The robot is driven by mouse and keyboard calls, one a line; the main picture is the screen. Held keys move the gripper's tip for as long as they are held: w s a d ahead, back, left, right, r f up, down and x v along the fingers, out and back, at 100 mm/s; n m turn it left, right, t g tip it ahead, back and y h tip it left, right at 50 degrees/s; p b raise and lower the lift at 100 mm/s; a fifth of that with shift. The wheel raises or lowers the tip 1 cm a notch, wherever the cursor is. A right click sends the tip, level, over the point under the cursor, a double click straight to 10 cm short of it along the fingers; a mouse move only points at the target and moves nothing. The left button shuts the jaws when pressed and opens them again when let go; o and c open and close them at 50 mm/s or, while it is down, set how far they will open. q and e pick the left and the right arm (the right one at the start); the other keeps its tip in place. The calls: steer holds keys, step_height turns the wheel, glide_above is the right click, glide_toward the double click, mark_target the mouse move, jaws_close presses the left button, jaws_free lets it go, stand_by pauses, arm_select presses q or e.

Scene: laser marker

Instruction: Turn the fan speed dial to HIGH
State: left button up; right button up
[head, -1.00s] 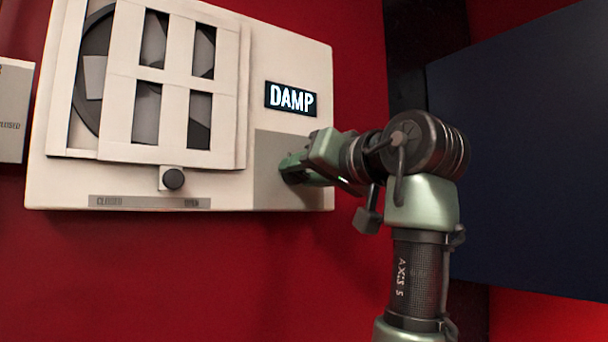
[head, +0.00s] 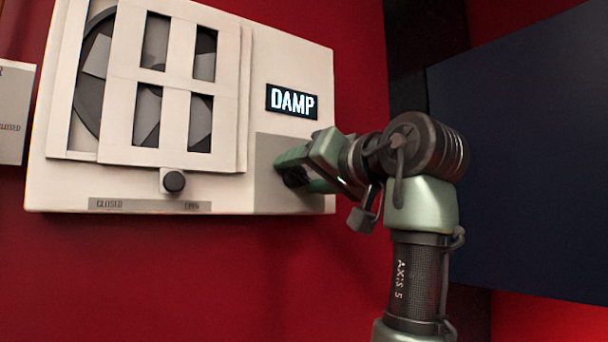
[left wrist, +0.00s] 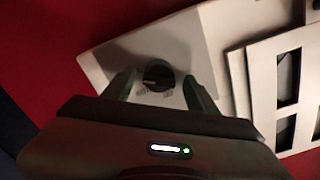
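The fan speed dial is a round dark knob on a grey plate (head: 268,190) at the lower right of the white fan panel (head: 290,60). In the left wrist view the dial (left wrist: 158,75) shows a light pointer mark and small lettering too blurred to read. My left gripper (head: 293,171) is at the dial in the head view, which it partly covers. In the left wrist view its fingers (left wrist: 160,84) are spread on either side of the dial, with gaps visible between them and the knob. My right gripper is in neither view.
A lit display (head: 291,101) above the plate reads DAMP. A slatted shutter (head: 115,125) covers the fan, with a dark knob (head: 174,181) below it and a CLOSED/OPEN strip (head: 150,205). A dark blue panel (head: 530,160) stands at right.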

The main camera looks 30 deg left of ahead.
arm_select(q)
steer(key=shift+f, duration=0.1)
steer(key=shift+d, duration=0.25)
steer(key=b+v, duration=0.3)
steer(key=v, duration=0.4)
steer(key=shift+s+d, duration=0.15)
